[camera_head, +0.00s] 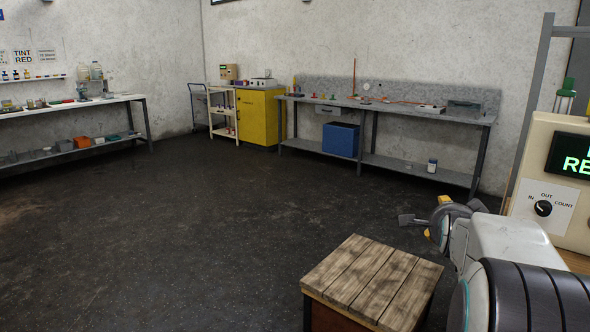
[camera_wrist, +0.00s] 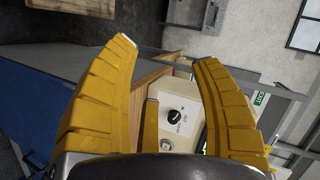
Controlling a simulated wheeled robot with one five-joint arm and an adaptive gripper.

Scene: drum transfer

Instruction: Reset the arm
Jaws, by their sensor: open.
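My gripper (camera_head: 428,217) shows small at the right of the head view, past the end of my white and black arm, above the floor beyond the wooden-topped crate. In the wrist view my gripper (camera_wrist: 165,52) has its yellow fingers spread wide, and nothing is held between them. The cream control box (camera_head: 562,185) stands at the right edge of the head view, with a black knob (camera_head: 543,208) marked IN, OUT and COUNT and a partly cut-off green display. The control box (camera_wrist: 185,95) also shows between the fingers in the wrist view, apart from them.
A crate with a plank top (camera_head: 370,280) stands low in front, close to my arm. A grey workbench (camera_head: 440,116) and a yellow cabinet (camera_head: 260,118) line the back wall. A long shelf table (camera_head: 110,100) is at the left. The dark floor (camera_head: 210,220) between is clear.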

